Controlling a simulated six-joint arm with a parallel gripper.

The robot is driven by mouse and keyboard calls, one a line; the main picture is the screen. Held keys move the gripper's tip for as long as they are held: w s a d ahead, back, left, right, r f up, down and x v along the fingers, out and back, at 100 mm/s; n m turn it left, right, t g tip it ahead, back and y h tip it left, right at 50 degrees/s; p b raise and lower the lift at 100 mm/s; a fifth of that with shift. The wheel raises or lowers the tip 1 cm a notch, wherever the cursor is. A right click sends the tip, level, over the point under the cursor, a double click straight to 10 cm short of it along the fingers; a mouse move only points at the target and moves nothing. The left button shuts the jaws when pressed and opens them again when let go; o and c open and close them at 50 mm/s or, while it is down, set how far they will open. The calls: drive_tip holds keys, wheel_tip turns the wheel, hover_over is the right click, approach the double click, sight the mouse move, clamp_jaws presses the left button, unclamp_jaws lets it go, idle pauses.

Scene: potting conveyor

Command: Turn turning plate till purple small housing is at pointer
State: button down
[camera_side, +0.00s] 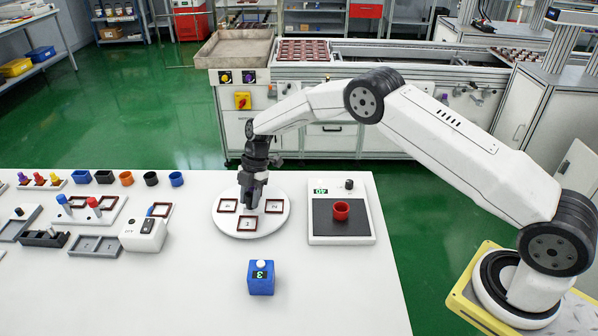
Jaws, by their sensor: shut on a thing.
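The turning plate (272,228) is a round white disc on the white table. Dark red square frames with light, marked centres lie on it: one at the left (228,206), one at the right (274,206) and one at the front (248,224). My gripper (251,205) points straight down at the middle of the plate. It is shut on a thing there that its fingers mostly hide. I cannot make out a purple small housing on the plate; the area behind the gripper is hidden. I cannot make out the pointer either.
A scale (318,240) with a red round housing (341,211) stands close right of the plate. A blue box (262,288) with a white button and a display reading 3 is in front. Several coloured housings, trays and a white device (143,235) are at the left.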

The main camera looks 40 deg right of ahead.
idle(0.4)
drive_tip(key=shift+c, duration=1.8)
unclamp_jaws()
drive_tip(key=s+v, duration=0.1)
drive_tip(key=v, duration=0.6)
drive_tip(key=shift+w+d+r, duration=0.2)
drive_tip(key=shift+w+r, duration=0.2)
drive_tip(key=shift+w, duration=0.15)
